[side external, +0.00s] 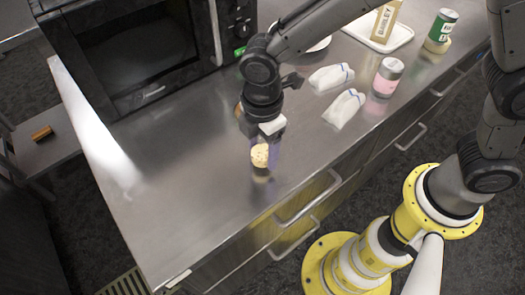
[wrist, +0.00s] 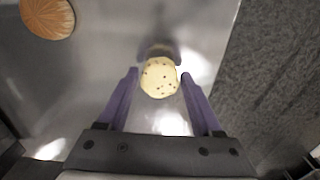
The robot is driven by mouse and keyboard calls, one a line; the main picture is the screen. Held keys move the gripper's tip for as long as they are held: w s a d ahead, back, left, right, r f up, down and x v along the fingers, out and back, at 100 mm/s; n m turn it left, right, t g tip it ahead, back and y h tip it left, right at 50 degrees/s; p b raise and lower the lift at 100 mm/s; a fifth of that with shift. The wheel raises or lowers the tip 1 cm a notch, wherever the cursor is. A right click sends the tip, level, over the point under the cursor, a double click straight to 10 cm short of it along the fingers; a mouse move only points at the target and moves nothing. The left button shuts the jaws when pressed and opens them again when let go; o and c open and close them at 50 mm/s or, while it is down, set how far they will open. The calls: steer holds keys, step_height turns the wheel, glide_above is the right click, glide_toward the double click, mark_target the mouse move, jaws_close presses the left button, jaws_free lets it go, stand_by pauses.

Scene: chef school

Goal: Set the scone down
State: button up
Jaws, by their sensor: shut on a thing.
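The scone (side external: 260,156) is pale yellow with dark specks. It also shows in the wrist view (wrist: 160,78), between the two purple fingertips. My gripper (side external: 264,150) points down over the steel counter (side external: 180,190) and is shut on the scone; it also shows in the wrist view (wrist: 160,75). A reflection lies just below the scone, which is close to the counter surface. I cannot tell whether it touches.
A black microwave (side external: 130,50) stands at the back left. White packets (side external: 331,78), a pink-labelled can (side external: 387,77), a green can (side external: 441,31) and a white tray (side external: 400,36) lie to the right. A round orange-brown thing (wrist: 47,17) is nearby. The counter's left is clear.

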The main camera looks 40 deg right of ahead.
mark_target(263, 148)
steer(key=shift+f, duration=0.75)
steer(key=shift+f, duration=0.1)
steer(key=o, duration=1.4)
steer(key=shift+c, duration=0.2)
step_height(263, 148, up, 12)
steer(key=shift+r, duration=0.2)
